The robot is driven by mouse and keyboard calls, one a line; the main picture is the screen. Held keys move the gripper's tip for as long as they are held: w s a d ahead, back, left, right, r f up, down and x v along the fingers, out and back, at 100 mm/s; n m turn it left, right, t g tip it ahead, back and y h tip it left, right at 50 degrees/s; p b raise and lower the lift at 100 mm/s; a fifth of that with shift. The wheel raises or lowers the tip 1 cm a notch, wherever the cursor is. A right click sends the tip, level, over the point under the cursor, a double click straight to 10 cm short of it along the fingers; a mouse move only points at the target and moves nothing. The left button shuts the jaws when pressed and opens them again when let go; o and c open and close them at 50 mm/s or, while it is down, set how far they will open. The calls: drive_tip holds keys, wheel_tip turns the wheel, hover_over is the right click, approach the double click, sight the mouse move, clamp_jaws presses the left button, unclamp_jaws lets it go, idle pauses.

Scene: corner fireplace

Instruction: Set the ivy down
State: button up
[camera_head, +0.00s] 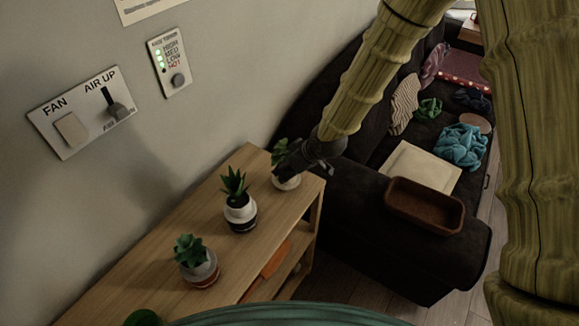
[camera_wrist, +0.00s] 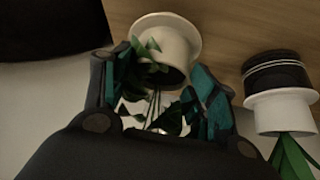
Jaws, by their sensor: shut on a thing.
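The ivy (camera_head: 280,152) is a leafy green plant in a pale pot (camera_head: 287,184) at the far right end of the wooden shelf unit (camera_head: 150,268). My gripper (camera_head: 298,162) is at the plant, with its dark wrist covering part of it. In the wrist view the ivy leaves (camera_wrist: 147,52) lie between the two teal-padded fingers of my gripper (camera_wrist: 162,82), which is shut on the ivy. The cream pot (camera_wrist: 180,28) shows beyond the fingertips, close to the wood top. I cannot tell whether its base touches the wood.
A spiky plant in a banded pot (camera_head: 240,214) stands close to the left of the ivy; its pot also shows in the wrist view (camera_wrist: 283,110). Another potted plant (camera_head: 197,262) stands nearer. A dark sofa (camera_head: 350,235) with a brown tray (camera_head: 425,205) is at right.

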drive_tip(key=o, duration=1.2)
drive_tip(key=shift+f, duration=0.1)
drive_tip(key=shift+s+d+r, duration=0.1)
drive_tip(key=shift+d+r, duration=0.1)
drive_tip(key=shift+r, duration=0.4)
drive_tip(key=shift+b+v, duration=1.05)
drive_tip(key=shift+v, duration=4.45)
drive_tip(key=s+d+f+m+g+h, duration=0.2)
drive_tip(key=s+d+f+m, duration=0.3)
drive_tip(key=s+f, duration=0.75)
drive_tip(key=s+d+f+m+g+h, duration=0.1)
drive_tip(key=s+d+f+m, duration=0.35)
drive_tip(key=s+f, duration=0.85)
drive_tip(key=s+d+f+h, duration=0.1)
drive_tip(key=s+d+f, duration=0.3)
drive_tip(key=s+d+f+g+h, duration=0.1)
drive_tip(key=s+d+f, duration=0.3)
drive_tip(key=shift+s+d+f+m, duration=0.1)
drive_tip(key=shift+f+m, duration=0.15)
drive_tip(key=shift+f, duration=0.05)
